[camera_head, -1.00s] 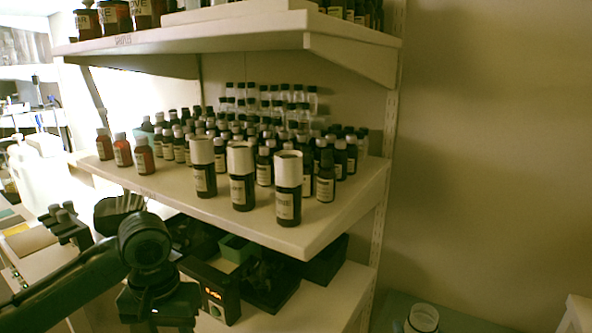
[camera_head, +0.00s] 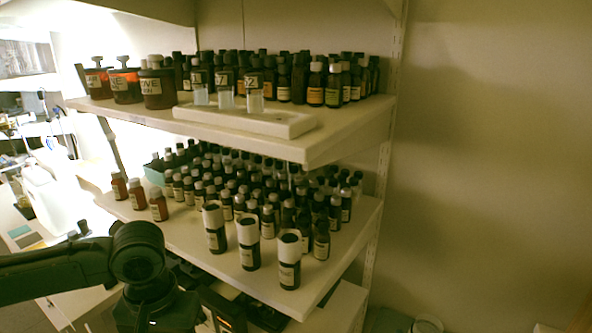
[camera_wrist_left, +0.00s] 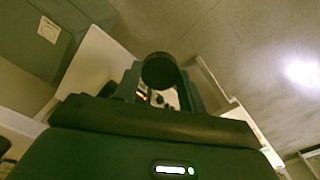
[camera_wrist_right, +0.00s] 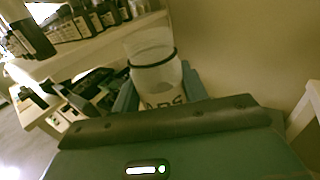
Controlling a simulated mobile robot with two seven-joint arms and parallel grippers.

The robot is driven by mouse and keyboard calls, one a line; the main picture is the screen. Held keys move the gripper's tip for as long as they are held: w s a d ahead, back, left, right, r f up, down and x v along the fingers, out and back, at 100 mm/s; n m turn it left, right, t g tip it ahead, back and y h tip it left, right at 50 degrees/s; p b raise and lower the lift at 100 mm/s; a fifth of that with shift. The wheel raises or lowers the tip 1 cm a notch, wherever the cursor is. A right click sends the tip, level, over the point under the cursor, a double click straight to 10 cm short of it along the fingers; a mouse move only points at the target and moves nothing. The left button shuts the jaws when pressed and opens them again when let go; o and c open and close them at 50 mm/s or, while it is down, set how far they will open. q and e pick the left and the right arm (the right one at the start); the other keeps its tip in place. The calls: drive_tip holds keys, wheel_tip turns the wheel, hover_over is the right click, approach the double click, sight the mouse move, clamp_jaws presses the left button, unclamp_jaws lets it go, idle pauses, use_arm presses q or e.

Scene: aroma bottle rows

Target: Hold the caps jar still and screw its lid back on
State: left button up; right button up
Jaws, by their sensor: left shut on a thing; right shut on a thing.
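The caps jar (camera_wrist_right: 155,82) is clear and white, with a dark ring near its neck and part of a dark "CAPS" label showing. In the right wrist view it stands between the fingers of my right gripper (camera_wrist_right: 158,90), which is shut on it. No lid shows on its top. In the head view only a pale rim of the jar (camera_head: 428,325) shows at the bottom edge. My left gripper (camera_wrist_left: 160,85) is shut on a dark round lid (camera_wrist_left: 159,70). The lid is apart from the jar.
A shelf unit stands left of the jar. Its middle shelf (camera_head: 325,270) carries rows of dark bottles (camera_head: 290,262), and its upper shelf (camera_head: 345,135) holds more bottles and a white tray (camera_head: 245,122). The plain wall (camera_head: 490,180) on the right is clear.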

idle(0.6)
drive_tip(key=y, duration=0.1)
drive_tip(key=a+n+y, duration=0.1)
drive_tip(key=n+y, duration=0.1)
drive_tip(key=shift+w+a+f, duration=0.25)
drive_tip(key=shift+a, duration=0.1)
drive_tip(key=w+a+f+n+g+y, duration=0.1)
drive_tip(key=a+f+n+g+y, duration=0.1)
drive_tip(key=a+n+g+y, duration=0.4)
drive_tip(key=w+a+f+n+g+y, duration=0.2)
drive_tip(key=a+n+g+y, duration=0.4)
drive_tip(key=n+g+y, duration=0.3)
drive_tip(key=shift+a+f+g, duration=0.15)
drive_tip(key=shift+a+g, duration=0.2)
drive_tip(key=shift+g, duration=0.55)
